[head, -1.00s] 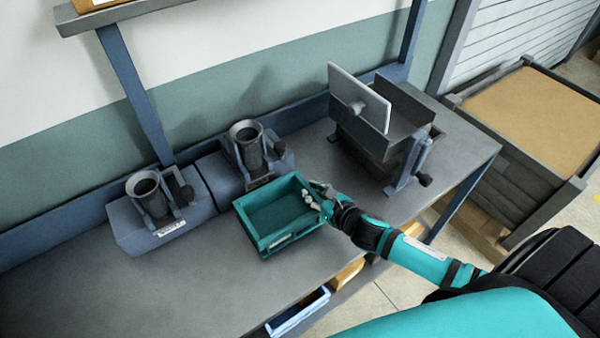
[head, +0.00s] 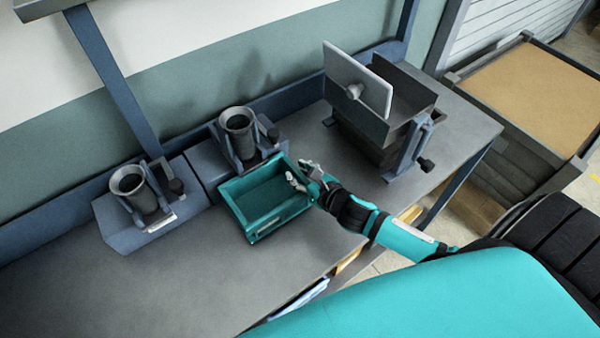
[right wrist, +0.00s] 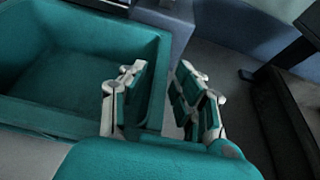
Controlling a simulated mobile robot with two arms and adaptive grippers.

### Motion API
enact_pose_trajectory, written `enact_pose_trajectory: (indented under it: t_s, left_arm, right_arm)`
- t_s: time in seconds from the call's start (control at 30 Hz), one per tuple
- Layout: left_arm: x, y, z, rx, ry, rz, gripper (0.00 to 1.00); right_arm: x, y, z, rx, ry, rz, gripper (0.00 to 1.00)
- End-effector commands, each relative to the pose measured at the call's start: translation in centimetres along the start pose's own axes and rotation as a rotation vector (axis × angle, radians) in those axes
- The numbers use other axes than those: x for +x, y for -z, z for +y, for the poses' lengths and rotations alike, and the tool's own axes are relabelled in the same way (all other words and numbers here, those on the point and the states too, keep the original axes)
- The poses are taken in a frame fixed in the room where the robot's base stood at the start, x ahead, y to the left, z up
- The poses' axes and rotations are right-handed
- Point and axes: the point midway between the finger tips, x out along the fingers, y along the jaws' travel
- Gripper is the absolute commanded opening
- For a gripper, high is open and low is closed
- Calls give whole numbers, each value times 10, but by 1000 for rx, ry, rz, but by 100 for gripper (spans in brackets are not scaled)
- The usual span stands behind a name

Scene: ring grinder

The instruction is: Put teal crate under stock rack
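The teal crate (head: 250,221) is an open, empty box standing on the grey workbench, in front of two blue-grey units with dark cups. My right gripper (head: 305,174) is at its right wall, with one finger over the inside and the other outside. In the right wrist view the gripper's fingers (right wrist: 160,98) are spread, with the wall of the crate (right wrist: 157,85) between them and a gap beside the outer finger. No firm grip shows. Which thing is the stock rack I cannot tell; a raised shelf (head: 38,8) on blue posts shows at the top left. My left gripper is out of view.
The cup units (head: 240,140) stand close behind the crate. A dark machine with a pale upright plate (head: 357,78) stands to the right on the workbench (head: 130,290). The bench front left is clear. Bins show below the front edge. A large box (head: 530,105) stands beyond the right end.

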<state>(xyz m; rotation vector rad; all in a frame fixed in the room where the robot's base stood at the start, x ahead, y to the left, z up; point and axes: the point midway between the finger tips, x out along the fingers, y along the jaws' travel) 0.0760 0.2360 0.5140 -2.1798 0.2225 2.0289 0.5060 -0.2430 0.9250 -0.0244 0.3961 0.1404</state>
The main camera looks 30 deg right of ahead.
Motion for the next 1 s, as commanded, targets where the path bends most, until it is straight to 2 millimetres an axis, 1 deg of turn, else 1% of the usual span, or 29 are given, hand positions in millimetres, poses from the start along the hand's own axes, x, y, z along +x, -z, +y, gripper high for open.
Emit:
enact_pose_trajectory:
  t_s: [0.3,0.4,0.47,0.53,0.7,0.8,0.9,1.0]
  left_arm:
    - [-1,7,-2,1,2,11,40]
    - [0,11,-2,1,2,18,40]
    - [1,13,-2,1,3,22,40]
    - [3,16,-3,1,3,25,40]
    - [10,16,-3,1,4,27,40]
    - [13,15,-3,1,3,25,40]
    - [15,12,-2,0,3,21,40]
    - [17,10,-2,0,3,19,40]
  right_arm:
    - [-1,-2,0,0,0,-1,38]
    - [-6,-1,0,-1,0,1,38]
    - [-14,0,0,-2,-1,1,38]
    - [-27,0,0,-2,-2,2,38]
    - [-65,0,1,-3,-3,3,38]
    - [-84,1,0,-2,-2,3,38]
    - [-100,0,0,0,-2,2,38]
    - [-111,-1,0,-1,-1,1,38]
